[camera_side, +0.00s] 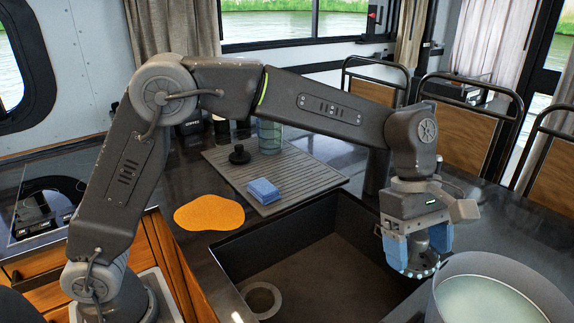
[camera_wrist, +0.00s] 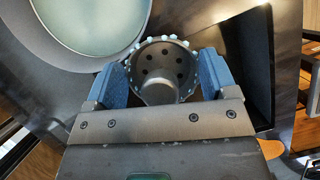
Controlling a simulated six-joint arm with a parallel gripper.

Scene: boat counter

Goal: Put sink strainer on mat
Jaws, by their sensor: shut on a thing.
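The sink strainer (camera_side: 420,258) is a grey metal cup with holes and a pale beaded rim. My gripper (camera_side: 421,250) is shut on it, with one blue finger on each side, and holds it rim down near the right side of the sink. In the wrist view my gripper (camera_wrist: 164,82) grips the strainer (camera_wrist: 160,62), whose holes and rim show between the fingers. The mat (camera_side: 312,178) is a grey ribbed sheet on the counter behind the sink, to the left of my gripper and apart from it.
On the mat are a blue sponge (camera_side: 263,191), a black plug (camera_side: 239,155) and a glass (camera_side: 269,137). An orange cloth (camera_side: 210,212) lies left of the sink (camera_side: 310,265). A pale ring (camera_side: 262,299) shows inside the sink. A large pot (camera_side: 450,300) stands close to my gripper, at right.

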